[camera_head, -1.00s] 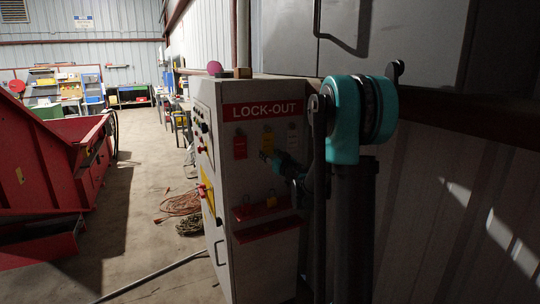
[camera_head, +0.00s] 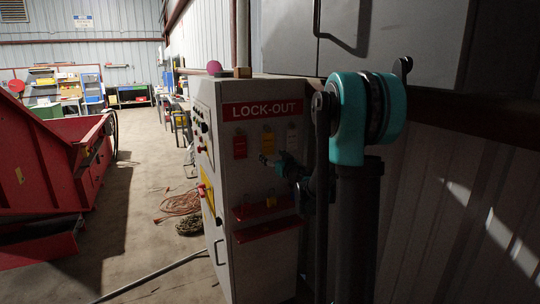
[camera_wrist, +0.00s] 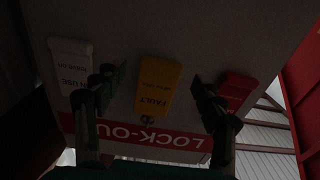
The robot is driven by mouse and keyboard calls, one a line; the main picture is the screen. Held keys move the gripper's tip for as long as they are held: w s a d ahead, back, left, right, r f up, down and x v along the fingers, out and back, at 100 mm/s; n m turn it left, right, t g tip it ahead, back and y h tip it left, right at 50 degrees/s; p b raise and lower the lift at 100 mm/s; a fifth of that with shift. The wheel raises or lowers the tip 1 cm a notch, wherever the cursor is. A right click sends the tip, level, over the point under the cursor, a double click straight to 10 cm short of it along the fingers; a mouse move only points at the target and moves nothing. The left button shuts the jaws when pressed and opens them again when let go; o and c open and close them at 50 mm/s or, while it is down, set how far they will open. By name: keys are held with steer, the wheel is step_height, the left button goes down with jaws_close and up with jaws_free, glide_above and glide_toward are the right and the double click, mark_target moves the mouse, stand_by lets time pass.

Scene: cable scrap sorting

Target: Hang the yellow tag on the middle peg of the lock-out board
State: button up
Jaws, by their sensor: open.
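The yellow tag (camera_head: 267,138) hangs in the middle of the row on the lock-out board (camera_head: 283,170), between a red tag and a white tag. In the wrist view the yellow tag (camera_wrist: 159,84) appears upside down, with its holed end at a small dark peg near the red LOCK-OUT strip. My gripper (camera_head: 265,160) is just below and in front of the tag in the head view. In the wrist view the fingers of my gripper (camera_wrist: 153,80) are spread on either side of the tag, with gaps on both sides. Nothing is held.
The red tag (camera_head: 240,147) and white tag (camera_head: 291,136) hang close on either side. A red shelf (camera_head: 264,229) with padlocks is lower on the cabinet. A coiled cable (camera_head: 180,205) lies on the floor at left, near a red bin (camera_head: 75,135).

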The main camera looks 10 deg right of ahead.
steer(key=s+d+f+m+g+h, duration=0.1)
steer(key=s+d+m+h, duration=0.2)
steer(key=s+d+h, duration=0.4)
steer(key=s+d+f+m+h, duration=0.25)
steer(key=s+d, duration=0.35)
steer(key=s, duration=0.3)
steer(key=s+a+f+g, duration=0.1)
steer(key=s+f+g, duration=0.7)
steer(key=s+f, duration=0.6)
steer(key=s+a+f+n+g+y, duration=0.1)
steer(key=s+a+f+g+y, duration=0.1)
steer(key=s+a+f, duration=0.2)
steer(key=s+a+f+n+g+y, duration=0.1)
steer(key=s+a+f+g, duration=0.1)
steer(key=s, duration=0.6)
steer(key=shift+a+f+y, duration=0.35)
steer(key=shift+a+f, duration=0.55)
steer(key=shift+a, duration=0.05)
